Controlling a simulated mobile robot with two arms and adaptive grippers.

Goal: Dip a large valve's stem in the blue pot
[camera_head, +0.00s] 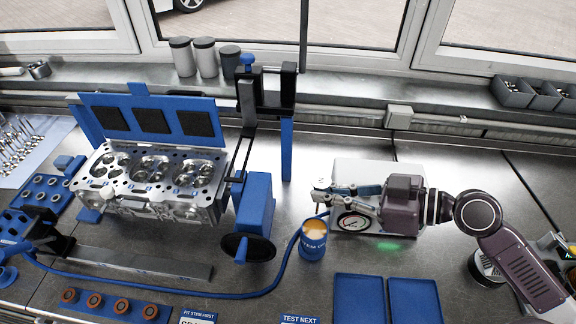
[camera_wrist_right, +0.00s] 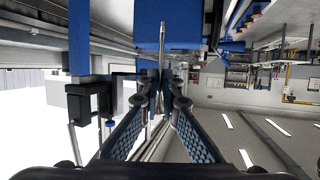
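The blue pot (camera_head: 313,248) stands upright on the bench, left of and below the gauge. Its top is open and shows a pale orange content. My right gripper (camera_head: 324,190) is above and a little behind the pot, pointing left, over the gauge box. In the right wrist view my right gripper (camera_wrist_right: 162,103) is closed around a metal valve. The valve's thin stem (camera_wrist_right: 163,42) extends away from the fingertips; its head is partly hidden between the fingers. In the head view the valve is too small to make out clearly. My left gripper is not in view.
The cylinder head (camera_head: 150,178) sits at left before a blue panel. A blue-and-black fixture (camera_head: 257,200) stands between it and the pot. The white gauge box (camera_head: 372,172) lies beneath my right gripper. Blue trays (camera_head: 360,298) lie in front. Valves (camera_head: 18,140) stand far left.

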